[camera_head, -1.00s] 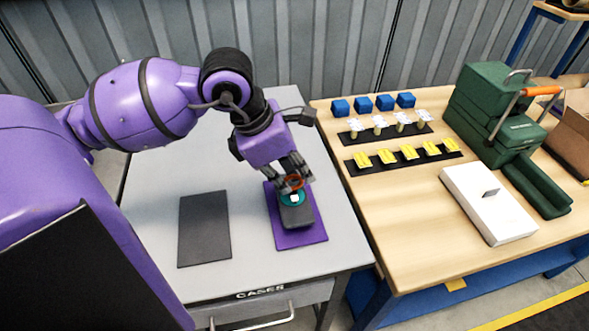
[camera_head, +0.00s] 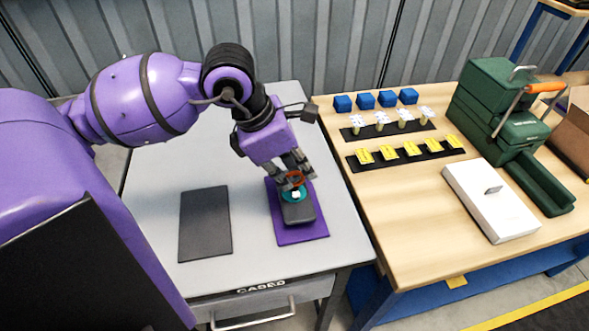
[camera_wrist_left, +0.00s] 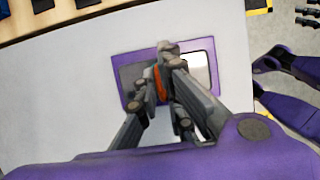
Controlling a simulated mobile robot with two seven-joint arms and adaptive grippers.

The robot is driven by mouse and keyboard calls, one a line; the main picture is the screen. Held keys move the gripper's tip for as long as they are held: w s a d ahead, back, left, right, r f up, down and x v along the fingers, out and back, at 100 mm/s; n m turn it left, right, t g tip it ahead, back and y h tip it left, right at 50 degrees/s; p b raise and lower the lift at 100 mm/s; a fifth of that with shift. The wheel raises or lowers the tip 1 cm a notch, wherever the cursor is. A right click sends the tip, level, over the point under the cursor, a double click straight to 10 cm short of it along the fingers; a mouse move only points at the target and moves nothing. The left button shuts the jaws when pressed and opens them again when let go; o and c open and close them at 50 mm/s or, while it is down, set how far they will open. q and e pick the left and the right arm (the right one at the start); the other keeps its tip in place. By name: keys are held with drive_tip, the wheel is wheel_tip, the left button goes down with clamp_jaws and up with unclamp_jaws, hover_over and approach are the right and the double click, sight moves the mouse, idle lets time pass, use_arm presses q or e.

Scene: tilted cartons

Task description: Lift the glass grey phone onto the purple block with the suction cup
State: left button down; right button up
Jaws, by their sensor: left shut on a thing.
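The dark grey phone (camera_head: 299,214) is over the purple block (camera_head: 288,239), inside its outline; whether it rests flat on it is hard to tell. The suction cup (camera_head: 289,196), with teal base and orange-red handle, sits on the phone's far part. My left gripper (camera_head: 294,180) is shut on the cup's handle from above. In the left wrist view the fingers (camera_wrist_left: 165,62) close around the orange handle (camera_wrist_left: 161,84) and hide part of the phone (camera_wrist_left: 131,74), with the purple block (camera_wrist_left: 118,92) around it.
A dark flat pad (camera_head: 205,224) lies left of the block on the grey cabinet top (camera_head: 155,225). To the right, a wooden table (camera_head: 400,215) holds blue cubes (camera_head: 364,100), yellow pieces (camera_head: 408,149), a white box (camera_head: 492,205) and a green case (camera_head: 497,105).

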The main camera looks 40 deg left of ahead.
use_arm(q)
drive_tip(key=c, duration=1.8)
unclamp_jaws()
drive_tip(key=v, duration=1.2)
drive_tip(key=shift+s+d+f, duration=0.1)
